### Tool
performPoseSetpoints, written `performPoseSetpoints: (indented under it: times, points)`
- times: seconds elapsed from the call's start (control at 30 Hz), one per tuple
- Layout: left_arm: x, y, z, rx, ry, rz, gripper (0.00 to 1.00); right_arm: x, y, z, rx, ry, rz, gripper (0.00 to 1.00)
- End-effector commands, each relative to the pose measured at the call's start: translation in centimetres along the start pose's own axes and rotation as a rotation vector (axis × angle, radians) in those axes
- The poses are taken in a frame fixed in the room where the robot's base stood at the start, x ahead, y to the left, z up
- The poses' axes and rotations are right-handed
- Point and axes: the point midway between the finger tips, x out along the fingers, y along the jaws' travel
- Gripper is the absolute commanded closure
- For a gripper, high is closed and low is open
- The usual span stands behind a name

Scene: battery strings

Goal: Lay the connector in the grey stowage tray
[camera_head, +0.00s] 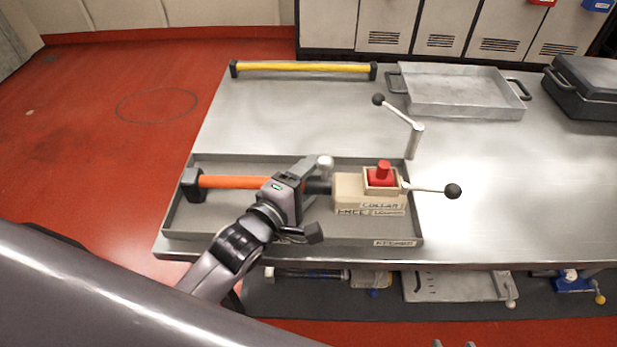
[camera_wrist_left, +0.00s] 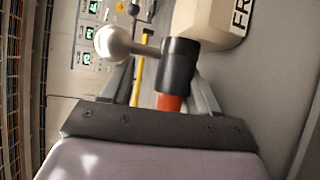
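The connector (camera_head: 350,191) is a beige block with a red top, a black collar and an orange bar (camera_head: 235,182). It is in the front grey tray (camera_head: 180,220), its bar running left to a black end piece. My left gripper (camera_head: 310,200) is over the bar, its fingers spread wide. In the left wrist view the orange part (camera_wrist_left: 170,103) lies between the fingers with a gap beside it, below the black collar (camera_wrist_left: 178,65). Whether the connector touches the tray floor is unclear. Two small grey tips of my right gripper (camera_head: 454,344) show apart at the bottom edge.
A shallow metal tray with handles (camera_head: 465,88) stands empty at the back right, beside a black case (camera_head: 590,85). A yellow bar (camera_head: 300,67) lies along the back edge. Levers with black knobs (camera_head: 453,191) stick out near the connector.

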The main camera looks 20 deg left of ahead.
Motion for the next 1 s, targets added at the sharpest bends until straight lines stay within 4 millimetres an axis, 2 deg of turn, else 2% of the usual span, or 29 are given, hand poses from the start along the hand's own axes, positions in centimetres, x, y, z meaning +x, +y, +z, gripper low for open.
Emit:
performPoseSetpoints:
  times: [0.03, 0.17, 0.27, 0.33, 0.8, 1.0]
  points:
    - [-0.1, -1.8, 0.1, -0.001, 0.001, -0.039, 0.43, 0.1, 0.0, 0.1, 0.000, 0.000, 0.000, 0.43]
    - [-0.2, -1.4, 0.1, 0.001, -0.001, -0.039, 0.43, 0.0, 0.0, 0.0, 0.000, 0.000, 0.000, 0.43]
    - [-0.4, -0.1, 0.3, 0.002, -0.002, -0.038, 0.43, -0.4, 0.0, -0.5, 0.000, 0.000, 0.000, 0.43]
    - [-1.3, -0.7, 0.2, -0.003, 0.000, -0.040, 0.43, -0.2, 0.0, -0.3, 0.000, 0.001, 0.000, 0.43]
    - [-8.6, 0.1, 0.1, -0.002, 0.001, -0.029, 0.43, -0.2, 0.0, -0.3, 0.000, 0.000, 0.000, 0.43]
    - [-10.9, 0.2, 0.1, -0.002, 0.001, -0.025, 0.43, -0.1, 0.0, -0.2, 0.000, 0.000, 0.000, 0.43]
